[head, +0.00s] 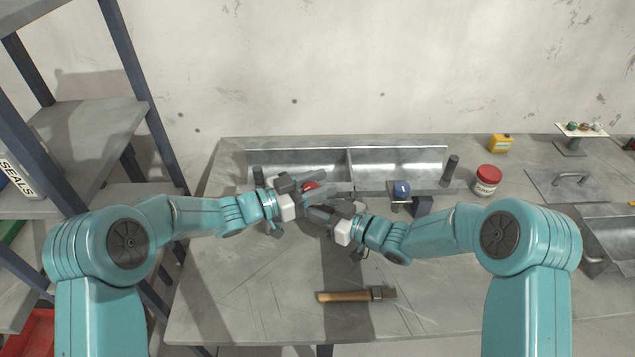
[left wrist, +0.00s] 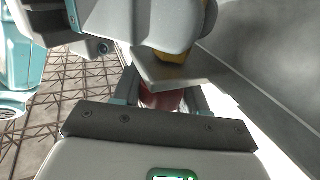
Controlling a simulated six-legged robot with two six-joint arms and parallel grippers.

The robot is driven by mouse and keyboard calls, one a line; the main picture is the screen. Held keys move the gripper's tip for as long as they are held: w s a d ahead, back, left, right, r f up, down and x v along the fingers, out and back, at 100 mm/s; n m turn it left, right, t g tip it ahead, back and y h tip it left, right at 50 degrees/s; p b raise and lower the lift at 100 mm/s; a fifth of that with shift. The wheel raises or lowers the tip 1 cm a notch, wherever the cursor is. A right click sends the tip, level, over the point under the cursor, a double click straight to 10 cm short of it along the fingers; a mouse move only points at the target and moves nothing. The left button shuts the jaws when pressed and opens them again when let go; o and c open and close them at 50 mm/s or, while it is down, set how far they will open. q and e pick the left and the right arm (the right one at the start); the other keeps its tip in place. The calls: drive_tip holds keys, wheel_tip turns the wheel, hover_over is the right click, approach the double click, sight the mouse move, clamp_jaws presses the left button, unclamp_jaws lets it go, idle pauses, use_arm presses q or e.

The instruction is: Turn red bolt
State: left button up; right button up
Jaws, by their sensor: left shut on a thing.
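The red bolt (head: 311,186) shows as a small red patch between the fingers of my left gripper (head: 308,188), in front of the metal trough. In the left wrist view the red bolt (left wrist: 162,98) sits between the two fingers, partly covered by a grey plate above it. My left gripper (left wrist: 158,100) is shut on it. My right gripper (head: 322,212) is just in front of the left one, close to it. Its fingertips overlap dark parts, so its opening is unclear.
A blue-topped part (head: 401,188) stands to the right, by the open metal trough (head: 395,165). A hammer (head: 355,295) lies near the table's front. A shelf rack (head: 85,130) is at the left.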

use_arm(q)
drive_tip(key=shift+s+d+r+m+g+h, duration=0.1)
drive_tip(key=shift+m+g+h, duration=0.15)
drive_tip(key=shift+m+g, duration=0.45)
drive_tip(key=shift+s+r+m+g+h, duration=0.1)
drive_tip(key=shift+m+g+h, duration=0.25)
drive_tip(key=shift+g, duration=0.55)
drive_tip(key=o, duration=1)
drive_tip(key=shift+f, duration=0.15)
drive_tip(key=shift+c, duration=0.2)
wheel_tip(320, 180, up, 10)
drive_tip(key=shift+m, duration=0.25)
